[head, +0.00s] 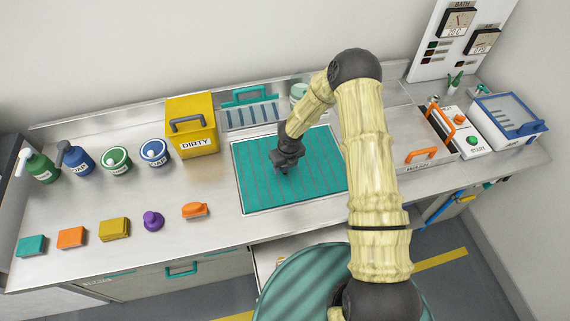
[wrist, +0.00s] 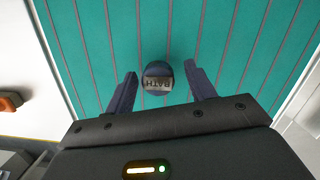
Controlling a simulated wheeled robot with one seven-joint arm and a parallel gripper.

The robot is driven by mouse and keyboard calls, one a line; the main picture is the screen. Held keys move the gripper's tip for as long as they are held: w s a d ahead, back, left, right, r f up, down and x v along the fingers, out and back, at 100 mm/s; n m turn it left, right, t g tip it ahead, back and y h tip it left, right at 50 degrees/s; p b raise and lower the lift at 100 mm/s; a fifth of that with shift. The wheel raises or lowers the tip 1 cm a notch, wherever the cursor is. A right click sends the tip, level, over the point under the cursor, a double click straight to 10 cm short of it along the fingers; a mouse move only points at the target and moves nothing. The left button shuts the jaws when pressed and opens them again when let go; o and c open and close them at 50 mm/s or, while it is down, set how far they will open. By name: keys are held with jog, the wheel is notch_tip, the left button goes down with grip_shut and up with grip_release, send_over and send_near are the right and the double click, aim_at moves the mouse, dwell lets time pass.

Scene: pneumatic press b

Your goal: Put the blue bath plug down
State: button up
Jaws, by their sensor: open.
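The blue bath plug (wrist: 158,82) shows in the wrist view as a small round piece with a label reading BATH. It appears to be on the teal striped mat (wrist: 220,35), between my fingertips. My gripper (wrist: 158,84) is open, with a finger on each side of the plug and a visible gap to each. In the head view, my gripper (head: 286,166) points down over the left middle of the teal mat (head: 315,180). There the plug is mostly hidden by the gripper.
A yellow DIRTY bin (head: 191,130) stands left of the mat. An orange-handled brush (head: 194,210) and a purple knobbed piece (head: 153,221) lie on the counter at front left. A tray with orange handles (head: 421,156) is at right. Much of the mat is bare.

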jog(key=shift+r, duration=0.15)
notch_tip(320, 180, up, 12)
jog(key=s, duration=0.1)
jog(key=shift+s+d, duration=0.35)
dwell(0.4)
